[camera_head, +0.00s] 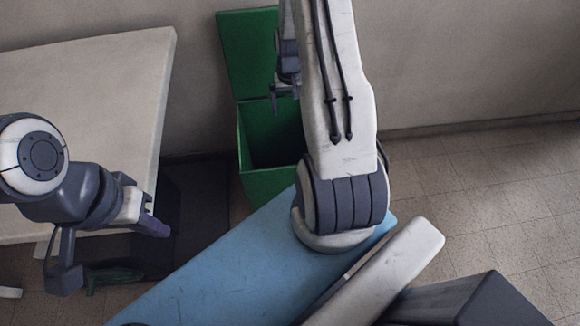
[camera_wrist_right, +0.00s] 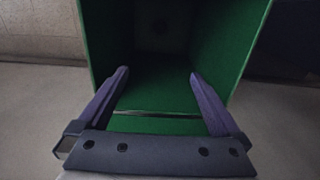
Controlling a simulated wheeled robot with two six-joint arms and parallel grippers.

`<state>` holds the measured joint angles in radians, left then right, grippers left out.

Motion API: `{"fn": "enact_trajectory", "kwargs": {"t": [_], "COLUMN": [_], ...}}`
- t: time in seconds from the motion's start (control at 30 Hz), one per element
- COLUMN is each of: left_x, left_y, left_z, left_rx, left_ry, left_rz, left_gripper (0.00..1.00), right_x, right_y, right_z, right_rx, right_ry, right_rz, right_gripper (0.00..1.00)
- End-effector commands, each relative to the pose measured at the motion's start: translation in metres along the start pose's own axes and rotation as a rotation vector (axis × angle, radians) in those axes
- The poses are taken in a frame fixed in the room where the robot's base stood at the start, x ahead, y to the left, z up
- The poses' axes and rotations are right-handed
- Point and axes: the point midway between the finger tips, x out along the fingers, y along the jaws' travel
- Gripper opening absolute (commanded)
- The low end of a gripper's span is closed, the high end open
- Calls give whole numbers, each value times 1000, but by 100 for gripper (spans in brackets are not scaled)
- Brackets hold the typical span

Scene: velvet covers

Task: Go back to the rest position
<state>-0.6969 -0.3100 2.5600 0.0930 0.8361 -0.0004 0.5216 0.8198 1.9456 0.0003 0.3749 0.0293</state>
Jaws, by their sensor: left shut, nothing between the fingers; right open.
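My left gripper (camera_head: 152,226) is at the left of the head view, by the right edge of the pale table. It is shut with nothing visible between its fingers. My right gripper (camera_head: 285,96) is at the top centre of the head view, over the green bin (camera_head: 258,184), and partly hidden by my own arm. In the right wrist view my right gripper (camera_wrist_right: 158,76) has its two purple fingers wide apart and empty. The green bin (camera_wrist_right: 100,38) opens in front of them, and its inside looks empty.
The pale table (camera_head: 90,85) fills the upper left. The bin's raised green lid (camera_head: 248,50) stands near the wall. A dark green object (camera_head: 115,275) lies low beneath the left arm; I cannot tell what it is. Tiled floor (camera_head: 490,190) is clear at the right.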

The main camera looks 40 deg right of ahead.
Motion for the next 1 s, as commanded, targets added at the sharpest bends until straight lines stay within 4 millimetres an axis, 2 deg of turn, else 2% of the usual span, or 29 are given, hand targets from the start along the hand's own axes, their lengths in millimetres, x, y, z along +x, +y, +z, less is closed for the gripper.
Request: {"fn": "enact_trajectory", "kwargs": {"t": [0.03,0.17,0.63,0.73,0.77,0.87,0.97,1.0], "left_x": [-2,-3,-2,-3,-3,-3,-3,-3], "left_y": [0,0,0,0,0,0,0,0], "left_z": [0,0,0,0,0,0,0,0], "left_rx": [0,0,0,0,0,0,0,0], "left_ry": [0,0,0,0,0,0,0,0], "left_rz": [0,0,0,0,0,0,0,0], "left_gripper": [0,0,0,0,0,0,0,0], "right_x": [-7,-16,-17,-22,-26,-51,-88,-104], "right_y": [0,0,0,-7,-13,-47,-98,-120], "right_z": [0,0,0,1,3,13,41,57], "right_rx": [0,0,0,-16,-30,-113,-248,-312], "right_ry": [1,0,-1,1,3,11,18,21], "right_rz": [0,0,0,-1,-1,-5,-13,-17], "right_gripper": [100,100,100,100,100,100,100,100]}}
